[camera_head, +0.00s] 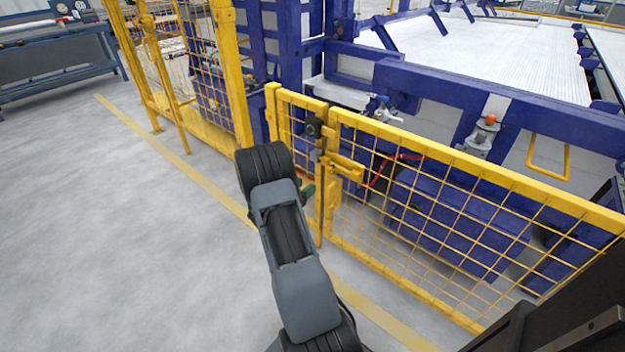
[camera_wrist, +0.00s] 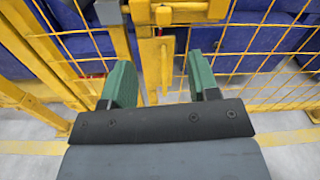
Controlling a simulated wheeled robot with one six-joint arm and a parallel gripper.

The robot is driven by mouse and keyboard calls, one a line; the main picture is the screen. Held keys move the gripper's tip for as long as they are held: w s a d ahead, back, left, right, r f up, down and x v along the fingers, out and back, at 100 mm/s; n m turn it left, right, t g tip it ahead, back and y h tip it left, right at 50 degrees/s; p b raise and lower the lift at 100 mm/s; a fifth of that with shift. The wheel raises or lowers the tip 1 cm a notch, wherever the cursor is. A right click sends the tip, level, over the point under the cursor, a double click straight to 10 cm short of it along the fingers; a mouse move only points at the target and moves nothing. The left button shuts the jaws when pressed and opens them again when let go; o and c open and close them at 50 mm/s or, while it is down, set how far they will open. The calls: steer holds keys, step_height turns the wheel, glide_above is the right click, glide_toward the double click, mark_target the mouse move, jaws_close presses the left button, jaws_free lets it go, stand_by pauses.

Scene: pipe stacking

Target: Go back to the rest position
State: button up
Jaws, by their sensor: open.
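My gripper (camera_wrist: 162,88) shows in the wrist view with its two green fingers wide apart and nothing between them. Beyond the fingers is the yellow latch (camera_wrist: 155,62) of the fence gate. I cannot tell from these views whether the fingers touch it. In the head view my grey and black arm reaches up from the bottom toward the gate latch (camera_head: 343,165). Only a small green part of the gripper (camera_head: 308,191) shows there, beside the latch post; the rest is hidden behind the arm.
A yellow mesh gate (camera_head: 450,218) stands to the right of my arm, with blue machinery (camera_head: 465,90) behind it. More yellow fence (camera_head: 232,80) stands on the left. A workbench (camera_head: 55,65) is at the far left. The grey floor (camera_head: 110,220) on the left is clear.

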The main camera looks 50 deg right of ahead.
steer(key=shift+a, duration=0.65)
steer(key=s+a+f+m+g+y, duration=0.3)
steer(key=s+m+g+y, duration=0.15)
steer(key=s+m, duration=0.2)
steer(key=s+a+r+m+g+y+p, duration=0.1)
steer(key=s+a+r+m+y+p, duration=0.35)
steer(key=a+r+m, duration=0.2)
steer(key=a+r+m+t+y+p, duration=0.3)
steer(key=a+r+p, duration=0.5)
steer(key=a+r, duration=0.5)
steer(key=s+a+r+m+t+y+p, duration=0.1)
steer(key=a+r+m+t+y+p, duration=0.2)
steer(key=r, duration=1.7)
steer(key=a+t+y+p, duration=0.3)
steer(key=a+p, duration=0.3)
steer(key=a, duration=0.4)
steer(key=shift+a+t, duration=0.35)
